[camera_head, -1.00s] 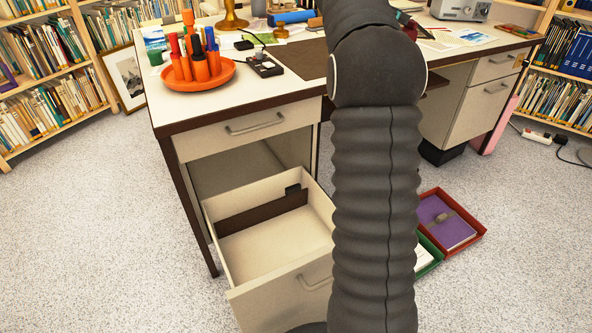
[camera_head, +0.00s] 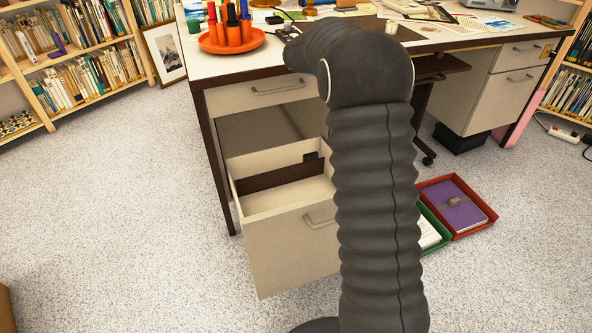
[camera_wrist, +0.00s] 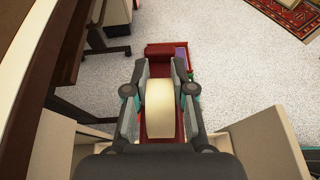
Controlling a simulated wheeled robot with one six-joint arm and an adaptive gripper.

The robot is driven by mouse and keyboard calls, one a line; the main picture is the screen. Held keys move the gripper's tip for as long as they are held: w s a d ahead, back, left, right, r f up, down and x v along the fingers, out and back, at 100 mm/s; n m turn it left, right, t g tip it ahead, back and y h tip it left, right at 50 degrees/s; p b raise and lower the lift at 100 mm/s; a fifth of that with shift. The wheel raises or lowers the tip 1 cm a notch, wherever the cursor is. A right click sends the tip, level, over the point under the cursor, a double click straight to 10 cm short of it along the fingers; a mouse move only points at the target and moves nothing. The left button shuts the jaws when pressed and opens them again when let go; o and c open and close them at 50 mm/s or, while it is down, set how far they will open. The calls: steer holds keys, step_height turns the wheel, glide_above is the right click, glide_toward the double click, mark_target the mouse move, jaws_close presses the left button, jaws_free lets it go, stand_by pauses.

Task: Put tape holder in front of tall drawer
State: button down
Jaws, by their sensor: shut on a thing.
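The tape holder (camera_wrist: 159,108), dark red with a broad cream part, sits between the fingers of my gripper (camera_wrist: 160,92) in the wrist view. The gripper is shut on it and holds it above the floor. In the head view, my arm hides the gripper and the holder. The tall drawer (camera_head: 290,250) is pulled far out below a shallower closed drawer, and my arm covers its right side. Pale panels (camera_wrist: 270,140) that look like the drawer's walls show low in the wrist view, on both sides of the gripper.
A red tray (camera_head: 487,228) with a purple notebook (camera_head: 453,207) and a green tray (camera_head: 437,246) lie on the floor right of the drawer. The desk (camera_head: 290,68) carries an orange dish (camera_head: 250,45). Floor (camera_head: 150,240) left of the drawer is clear.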

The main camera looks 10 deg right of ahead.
steer(key=s+a+f+b, duration=0.1)
steer(key=s+a+f, duration=0.2)
steer(key=a+f, duration=0.55)
steer(key=s+a+f+b, duration=0.1)
steer(key=s+a+f, duration=0.1)
steer(key=a+f, duration=0.6)
steer(key=s+a+f+b, duration=0.1)
steer(key=s+a+f, duration=0.6)
steer(key=s+f, duration=0.3)
step_height(320, 180, down, 10)
steer(key=b, duration=0.1)
steer(key=shift+a+f+n+t, duration=0.2)
steer(key=shift+n+t, duration=0.1)
steer(key=shift+t, duration=0.1)
steer(key=shift+f+b, duration=0.55)
steer(key=c, duration=1)
jaws_free()
steer(key=shift+s, duration=0.1)
